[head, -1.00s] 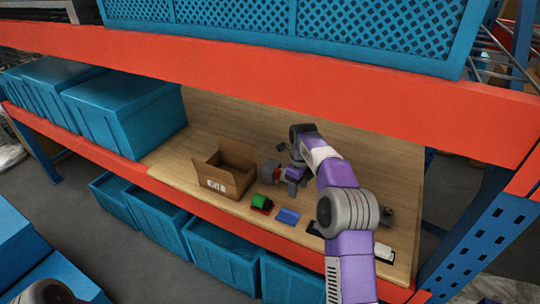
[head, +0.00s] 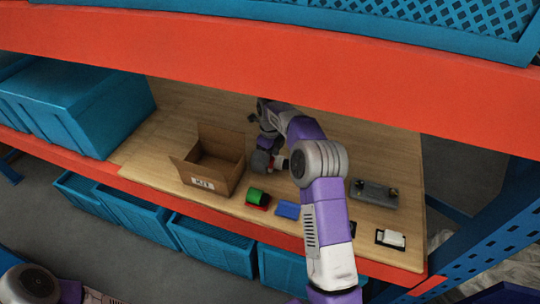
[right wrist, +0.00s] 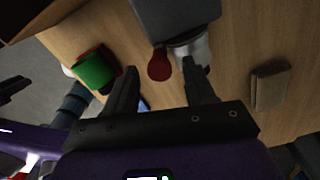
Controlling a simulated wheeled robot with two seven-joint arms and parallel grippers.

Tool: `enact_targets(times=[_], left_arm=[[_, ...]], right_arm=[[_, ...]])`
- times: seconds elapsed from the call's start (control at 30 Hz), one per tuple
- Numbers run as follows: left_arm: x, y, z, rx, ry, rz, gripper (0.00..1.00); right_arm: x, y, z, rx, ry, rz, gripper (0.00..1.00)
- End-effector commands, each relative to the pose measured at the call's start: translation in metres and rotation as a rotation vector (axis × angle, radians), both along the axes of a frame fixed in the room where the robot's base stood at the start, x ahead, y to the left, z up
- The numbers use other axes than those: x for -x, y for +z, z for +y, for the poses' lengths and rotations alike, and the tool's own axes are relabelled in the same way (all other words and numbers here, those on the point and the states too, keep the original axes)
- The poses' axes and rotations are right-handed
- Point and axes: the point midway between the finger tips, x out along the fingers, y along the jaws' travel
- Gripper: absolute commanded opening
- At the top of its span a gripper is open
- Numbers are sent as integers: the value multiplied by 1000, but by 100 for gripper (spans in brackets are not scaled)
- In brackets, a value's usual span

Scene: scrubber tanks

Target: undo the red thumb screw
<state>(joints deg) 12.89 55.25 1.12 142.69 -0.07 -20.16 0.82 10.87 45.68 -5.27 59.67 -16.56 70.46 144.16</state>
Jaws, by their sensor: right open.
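The red thumb screw (right wrist: 160,66) shows in the right wrist view as a small red knob beside a grey block (right wrist: 178,18) and a silvery cylinder (right wrist: 194,48). My right gripper (right wrist: 160,64) is open, with one dark fingertip on each side of the knob in the picture. I cannot tell whether either finger touches it. In the head view a bit of red (head: 279,160) shows beside a rounded grey part (head: 261,161), below my right wrist. My arm partly hides that spot. My left gripper is not clearly in view.
An open cardboard box marked KIT (head: 203,183) stands to the left on the wooden shelf (head: 160,152). A green roll (head: 257,194), a blue item (head: 288,209), a grey fixture (head: 373,193) and a white card (head: 391,238) lie around. An orange beam (head: 300,82) crosses above.

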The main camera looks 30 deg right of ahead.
Motion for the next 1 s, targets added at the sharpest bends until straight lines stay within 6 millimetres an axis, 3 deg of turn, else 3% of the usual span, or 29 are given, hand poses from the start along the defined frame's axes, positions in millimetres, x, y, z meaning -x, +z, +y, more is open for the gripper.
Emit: enact_targets(times=[0.37,0.7,1.0], left_arm=[[0,0,0,0,0,0,43],[0,0,0,0,0,0,43],[0,2,0,0,0,0,43]], right_arm=[[0,-7,0,0,0,-1,53],[0,-6,0,0,0,-1,1],[0,-5,0,0,33,1,0]])
